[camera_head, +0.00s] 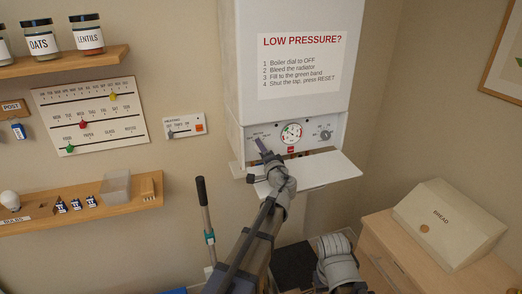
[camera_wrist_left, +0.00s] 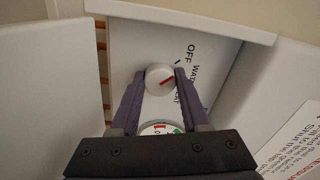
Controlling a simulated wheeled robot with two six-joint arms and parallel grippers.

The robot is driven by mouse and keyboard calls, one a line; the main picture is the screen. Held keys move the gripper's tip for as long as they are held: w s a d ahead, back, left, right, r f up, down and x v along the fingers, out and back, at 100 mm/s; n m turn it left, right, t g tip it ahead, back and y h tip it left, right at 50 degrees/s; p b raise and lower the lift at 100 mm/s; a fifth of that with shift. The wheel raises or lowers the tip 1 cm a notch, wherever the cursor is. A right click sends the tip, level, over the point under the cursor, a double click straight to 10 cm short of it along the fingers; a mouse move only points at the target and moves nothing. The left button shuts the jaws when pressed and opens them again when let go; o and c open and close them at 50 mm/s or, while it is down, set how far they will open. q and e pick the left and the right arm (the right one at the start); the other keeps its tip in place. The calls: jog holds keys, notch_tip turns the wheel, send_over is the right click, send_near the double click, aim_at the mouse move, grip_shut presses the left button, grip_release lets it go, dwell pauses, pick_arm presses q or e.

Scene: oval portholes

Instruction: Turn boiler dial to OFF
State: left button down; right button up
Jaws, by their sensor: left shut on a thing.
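The white boiler (camera_head: 290,60) hangs on the wall, with its control panel (camera_head: 308,143) at the bottom behind a lowered flap (camera_head: 315,172). My left gripper (camera_head: 261,145) reaches the panel's left side and hides the dial in the head view. In the left wrist view, my left gripper (camera_wrist_left: 160,80) is shut on the round white boiler dial (camera_wrist_left: 156,73), a finger on each side.
A pressure gauge (camera_head: 291,133), a red button (camera_head: 291,150) and another knob (camera_head: 325,134) are on the panel. A bread box (camera_head: 449,220) sits on a cabinet at right. Shelves (camera_head: 90,205) are at left.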

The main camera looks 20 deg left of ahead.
dwell(0.3)
pick_arm(q)
jog(key=shift+c, duration=1.9)
grip_release()
jog(key=v, duration=0.7)
jog(key=shift+s+d, duration=0.25)
jog(key=shift+s, duration=0.1)
jog(key=shift+f, duration=0.1)
